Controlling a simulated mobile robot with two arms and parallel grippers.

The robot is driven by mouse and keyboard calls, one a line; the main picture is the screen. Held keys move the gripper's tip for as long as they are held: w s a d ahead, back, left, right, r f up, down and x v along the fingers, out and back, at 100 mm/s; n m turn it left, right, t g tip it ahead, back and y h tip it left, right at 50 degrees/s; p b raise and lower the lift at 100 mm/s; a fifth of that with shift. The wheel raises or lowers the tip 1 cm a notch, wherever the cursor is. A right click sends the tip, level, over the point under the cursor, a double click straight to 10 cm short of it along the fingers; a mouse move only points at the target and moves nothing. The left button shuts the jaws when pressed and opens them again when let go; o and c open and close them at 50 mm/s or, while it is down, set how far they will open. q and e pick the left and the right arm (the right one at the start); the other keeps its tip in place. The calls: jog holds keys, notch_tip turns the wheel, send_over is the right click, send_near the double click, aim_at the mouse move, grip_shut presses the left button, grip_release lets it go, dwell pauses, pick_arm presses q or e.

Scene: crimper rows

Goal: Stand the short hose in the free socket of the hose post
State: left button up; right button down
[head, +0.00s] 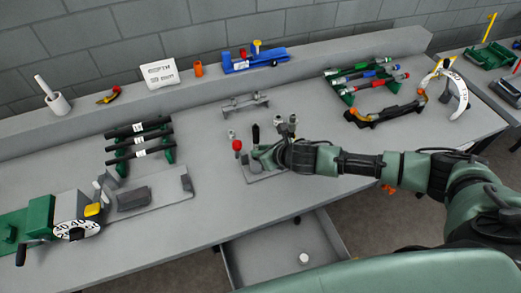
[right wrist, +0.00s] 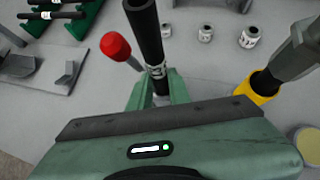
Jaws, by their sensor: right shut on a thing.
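The short hose (right wrist: 146,32) is a black tube with a white printed label. It stands roughly upright between the fingers of my right gripper (right wrist: 158,90), which is shut on it. In the head view, the black top of the hose (head: 256,133) shows just above my right gripper (head: 262,153). The gripper is low over a small grey base plate (head: 262,178) on the bench, beside a red-topped pin (head: 237,146). The hose's lower end is hidden by the gripper. I cannot clearly make out the hose post or its free socket. My left gripper is out of view.
A yellow-collared part (right wrist: 262,86) stands close to the right of the gripper. Small metal fittings (right wrist: 205,33) stand behind the hose. A rack of labelled black hoses (head: 138,140) is to the left, a rack of coloured-end hoses (head: 365,75) at back right. An open drawer (head: 283,262) juts out in front.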

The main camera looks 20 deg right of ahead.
jog(key=c, duration=1.2)
grip_release()
jog(key=shift+c, duration=0.2)
jog(key=shift+s+d, duration=0.1)
jog(key=b+v, duration=0.1)
jog(key=v, duration=0.6)
jog(key=shift+s+r, duration=0.2)
jog(key=shift+r, duration=0.1)
